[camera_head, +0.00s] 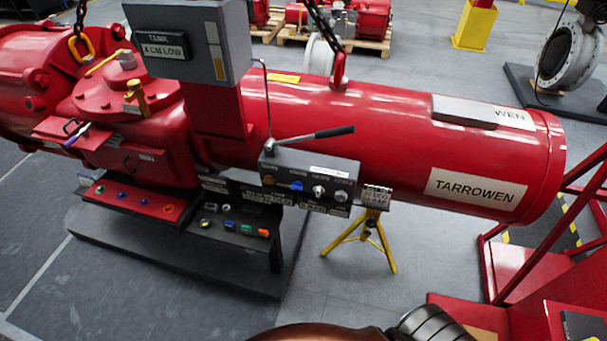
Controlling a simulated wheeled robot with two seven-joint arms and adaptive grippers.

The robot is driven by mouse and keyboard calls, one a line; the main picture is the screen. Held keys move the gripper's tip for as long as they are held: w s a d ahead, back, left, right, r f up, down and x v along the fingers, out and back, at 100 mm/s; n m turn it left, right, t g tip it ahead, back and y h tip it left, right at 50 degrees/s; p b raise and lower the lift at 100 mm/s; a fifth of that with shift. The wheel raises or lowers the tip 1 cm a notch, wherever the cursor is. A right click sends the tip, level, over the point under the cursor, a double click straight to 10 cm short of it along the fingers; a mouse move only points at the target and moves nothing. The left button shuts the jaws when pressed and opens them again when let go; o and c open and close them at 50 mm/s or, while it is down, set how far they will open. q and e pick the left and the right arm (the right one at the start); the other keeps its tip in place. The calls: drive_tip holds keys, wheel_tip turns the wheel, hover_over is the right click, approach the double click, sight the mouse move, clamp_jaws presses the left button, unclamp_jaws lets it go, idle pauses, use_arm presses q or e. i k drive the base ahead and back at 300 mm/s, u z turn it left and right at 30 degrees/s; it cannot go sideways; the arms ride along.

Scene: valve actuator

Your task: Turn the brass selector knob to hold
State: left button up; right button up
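A dark grey control box (310,175) is mounted at the front of the large red actuator (390,125). A row of small knobs sits on its front face. The leftmost knob (268,180) looks brass or orange, with a blue knob (296,186) and two silvery knobs to its right. The knob's pointer and the small label print are too small to read, so its setting cannot be told. A lever with a black handle (334,131) rises over the box top. Neither of my grippers shows in the head view.
Below the box, a low black shelf (225,238) and a red strip (130,200) hold coloured buttons. A yellow tripod stand (365,240) is under the cylinder. A red frame (525,270) stands at the right. Floor in front is partly clear.

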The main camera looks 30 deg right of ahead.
sight(268, 180)
drive_tip(key=z, duration=1.25)
drive_tip(key=k, duration=0.7)
drive_tip(key=u, duration=1.25)
drive_tip(key=i, duration=0.5)
